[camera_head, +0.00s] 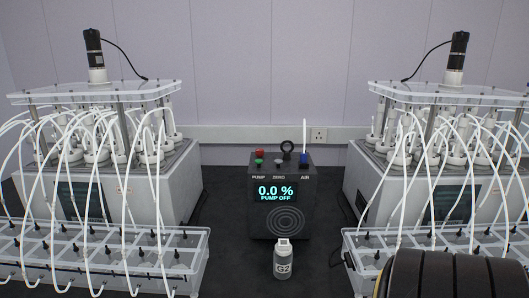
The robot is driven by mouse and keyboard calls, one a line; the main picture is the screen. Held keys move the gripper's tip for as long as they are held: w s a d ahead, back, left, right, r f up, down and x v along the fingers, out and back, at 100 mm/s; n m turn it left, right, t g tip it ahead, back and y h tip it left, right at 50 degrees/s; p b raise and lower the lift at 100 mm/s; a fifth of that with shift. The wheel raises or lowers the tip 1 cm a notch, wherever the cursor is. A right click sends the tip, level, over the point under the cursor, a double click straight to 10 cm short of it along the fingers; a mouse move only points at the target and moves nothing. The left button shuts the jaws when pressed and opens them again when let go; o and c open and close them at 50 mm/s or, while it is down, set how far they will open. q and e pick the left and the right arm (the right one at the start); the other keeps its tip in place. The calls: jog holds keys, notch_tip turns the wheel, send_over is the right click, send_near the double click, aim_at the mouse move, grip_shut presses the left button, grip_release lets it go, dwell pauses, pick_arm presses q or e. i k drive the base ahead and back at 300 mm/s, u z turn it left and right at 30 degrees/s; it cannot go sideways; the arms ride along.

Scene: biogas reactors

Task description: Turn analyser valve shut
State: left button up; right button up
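The dark grey analyser (260,215) stands on the black bench in the middle. Its screen (276,193) reads 0.0 % and PUMP OFF. A small blue part (304,159), which looks like the valve, sits on its top right above the label AIR, with a white tube rising from it. Its handle position is too small to tell. A red knob and a green button sit above PUMP, and a grey button (278,162) above ZERO. Neither of my grippers is in view. A dark ribbed part, perhaps of my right arm, shows at the lower right.
A bottle marked G2 (284,262) stands in front of the analyser. Reactor units (130,195) (385,165) with many white tubes flank it, with clear tube racks (190,255) in front. A wall socket (319,134) is behind. Bare bench lies either side of the bottle.

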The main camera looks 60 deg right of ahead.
aim_at(259, 152)
jog(key=k, duration=0.4)
jog(key=z, duration=0.75)
